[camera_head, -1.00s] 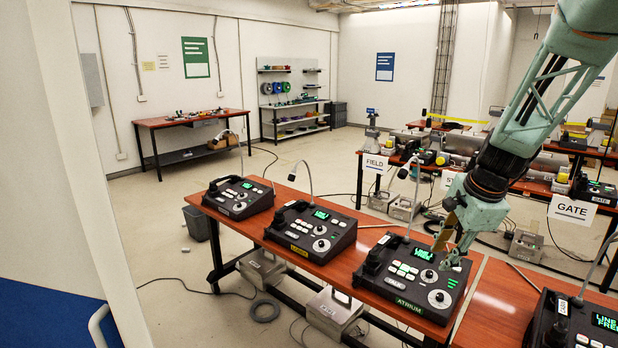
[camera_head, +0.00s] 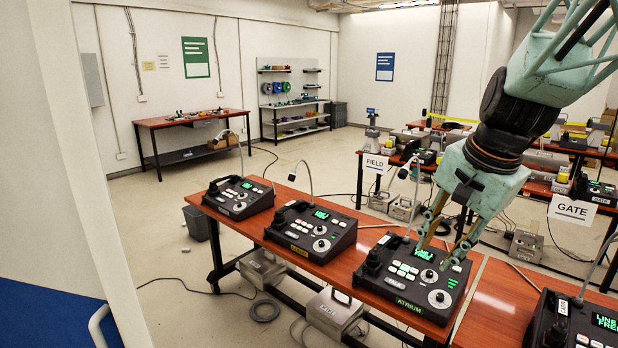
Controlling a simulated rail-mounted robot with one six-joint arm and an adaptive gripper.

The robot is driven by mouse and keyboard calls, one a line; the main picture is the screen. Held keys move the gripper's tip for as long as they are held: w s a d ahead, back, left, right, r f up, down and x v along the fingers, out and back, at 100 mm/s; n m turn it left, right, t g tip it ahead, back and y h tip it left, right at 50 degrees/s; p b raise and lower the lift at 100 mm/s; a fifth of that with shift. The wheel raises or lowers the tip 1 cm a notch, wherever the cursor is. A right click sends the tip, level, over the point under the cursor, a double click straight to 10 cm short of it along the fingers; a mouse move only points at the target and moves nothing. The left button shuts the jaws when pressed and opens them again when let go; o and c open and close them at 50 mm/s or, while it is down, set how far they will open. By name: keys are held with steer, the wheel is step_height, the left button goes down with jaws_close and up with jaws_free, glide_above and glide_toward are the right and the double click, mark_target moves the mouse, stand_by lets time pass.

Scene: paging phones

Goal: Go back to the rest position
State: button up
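My gripper (camera_head: 434,258) points down over the paging phone labelled ATRIUM (camera_head: 412,276), with its two greenish fingers spread apart and nothing between them. The fingers overlap the phone's screen and right side in the picture; I cannot tell the exact gap above it. The phone's black handset (camera_head: 373,262) lies along its left side, and its screen glows green. A second phone with a yellow label (camera_head: 313,231) and a third phone (camera_head: 238,197) stand farther left on the same bench. Part of another phone (camera_head: 575,322) shows at the lower right.
The phones stand on a red-brown bench (camera_head: 482,318). Thin gooseneck microphones (camera_head: 305,176) rise behind them. A farther bench carries FIELD (camera_head: 374,163) and GATE (camera_head: 573,210) signs. A white wall edge (camera_head: 75,160) fills the left. Open floor (camera_head: 150,220) lies left of the bench.

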steer(key=s+a+r+n, duration=0.1)
steer(key=s+a+n, duration=0.1)
steer(key=s, duration=0.8)
steer(key=s+a+r+n, duration=0.2)
steer(key=s+n, duration=0.3)
steer(key=s, duration=0.6)
steer(key=s+a+r+n+h, duration=0.1)
steer(key=s+n, duration=0.3)
steer(key=s, duration=0.6)
steer(key=shift+s+a+r, duration=0.15)
steer(key=shift+a+r, duration=0.25)
steer(key=shift+a, duration=0.2)
